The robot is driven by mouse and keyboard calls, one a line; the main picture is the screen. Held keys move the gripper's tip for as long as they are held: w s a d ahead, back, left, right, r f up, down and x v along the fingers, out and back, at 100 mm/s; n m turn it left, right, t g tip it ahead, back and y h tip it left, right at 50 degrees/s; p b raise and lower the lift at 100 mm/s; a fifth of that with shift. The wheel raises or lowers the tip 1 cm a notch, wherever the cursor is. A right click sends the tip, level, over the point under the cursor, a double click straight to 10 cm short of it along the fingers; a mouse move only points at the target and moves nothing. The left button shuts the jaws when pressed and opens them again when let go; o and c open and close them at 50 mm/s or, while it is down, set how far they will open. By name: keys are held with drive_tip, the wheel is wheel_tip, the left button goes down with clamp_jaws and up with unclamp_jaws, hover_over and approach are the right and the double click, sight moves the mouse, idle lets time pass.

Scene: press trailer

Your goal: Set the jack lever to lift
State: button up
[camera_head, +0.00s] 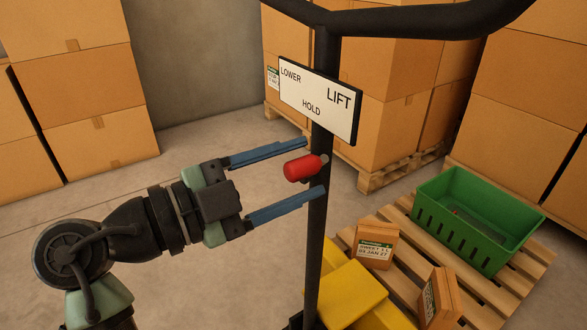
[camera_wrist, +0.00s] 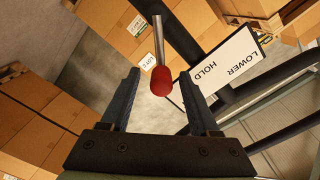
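The jack lever's red knob (camera_head: 305,168) sits in front of the black post (camera_head: 317,210), below the sign. The white sign (camera_head: 318,98) reads LOWER at left, HOLD low in the middle and LIFT at right. My gripper (camera_head: 315,168) is open, one blue finger above the knob and one below it. In the wrist view the red knob (camera_wrist: 161,81) hangs on a metal rod (camera_wrist: 158,40) between the open fingers (camera_wrist: 162,88), apart from both. The sign (camera_wrist: 222,68) is partly hidden there by a finger, and LIFT is not readable.
A black handle bar (camera_head: 430,20) runs across the top. Yellow parts (camera_head: 352,292) stand at the post's foot. A pallet (camera_head: 395,215) at right holds small boxes (camera_head: 376,245) and a green crate (camera_head: 470,225). Stacked cartons (camera_head: 85,90) stand behind. The floor at left is clear.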

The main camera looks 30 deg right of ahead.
drive_tip(key=a+p, duration=0.2)
drive_tip(key=a, duration=1.1)
drive_tip(key=shift+s+p, duration=0.15)
drive_tip(key=shift+p, duration=0.2)
